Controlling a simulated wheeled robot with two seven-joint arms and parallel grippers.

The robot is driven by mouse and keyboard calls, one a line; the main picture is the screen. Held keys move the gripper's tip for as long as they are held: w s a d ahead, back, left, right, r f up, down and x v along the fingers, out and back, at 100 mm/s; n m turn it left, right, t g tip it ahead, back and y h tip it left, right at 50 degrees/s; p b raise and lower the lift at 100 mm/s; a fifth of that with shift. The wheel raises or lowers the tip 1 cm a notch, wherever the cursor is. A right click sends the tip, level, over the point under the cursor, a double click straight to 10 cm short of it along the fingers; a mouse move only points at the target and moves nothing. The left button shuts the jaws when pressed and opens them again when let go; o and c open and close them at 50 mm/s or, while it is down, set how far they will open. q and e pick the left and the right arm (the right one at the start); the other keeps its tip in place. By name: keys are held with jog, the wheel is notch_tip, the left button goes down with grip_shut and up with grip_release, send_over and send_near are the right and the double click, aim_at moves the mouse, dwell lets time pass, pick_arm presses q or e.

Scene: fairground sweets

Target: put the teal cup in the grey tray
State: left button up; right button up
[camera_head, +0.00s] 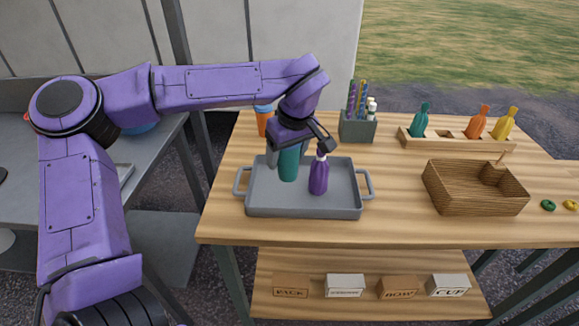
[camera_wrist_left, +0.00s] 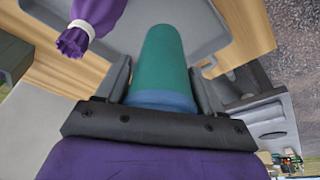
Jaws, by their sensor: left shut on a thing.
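The teal cup (camera_head: 289,166) is upright or nearly so, over the inside of the grey tray (camera_head: 262,205). My left gripper (camera_head: 288,149) is shut on the cup from above. In the left wrist view the cup (camera_wrist_left: 158,65) sits between the two fingers (camera_wrist_left: 162,88), with a blue band nearest the palm. The tray (camera_wrist_left: 202,22) shows behind it. I cannot tell whether the cup's lower end touches the tray floor. My right gripper is not in view.
An orange cup (camera_head: 264,120) and a grey holder with straws (camera_head: 358,127) stand behind the tray. A wooden rack (camera_head: 455,142) holds several coloured bottles. A wicker basket (camera_head: 465,205) stands at right. Bare tabletop lies between tray and basket.

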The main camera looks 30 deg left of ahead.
pick_arm(q)
jog(key=w+f, duration=0.1)
jog(key=f, duration=0.1)
jog(key=w+a+f, duration=0.1)
jog(key=f, duration=0.2)
jog(key=w+a+f, duration=0.1)
jog(key=f, duration=0.1)
jog(key=shift+f, duration=0.3)
jog(key=shift+r, duration=0.1)
jog(key=shift+s, duration=0.1)
jog(key=o, duration=1.2)
jog(key=shift+f, duration=0.2)
jog(key=shift+c, duration=0.2)
jog(key=shift+r, duration=0.1)
jog(key=v, duration=1.2)
jog(key=shift+r, duration=0.1)
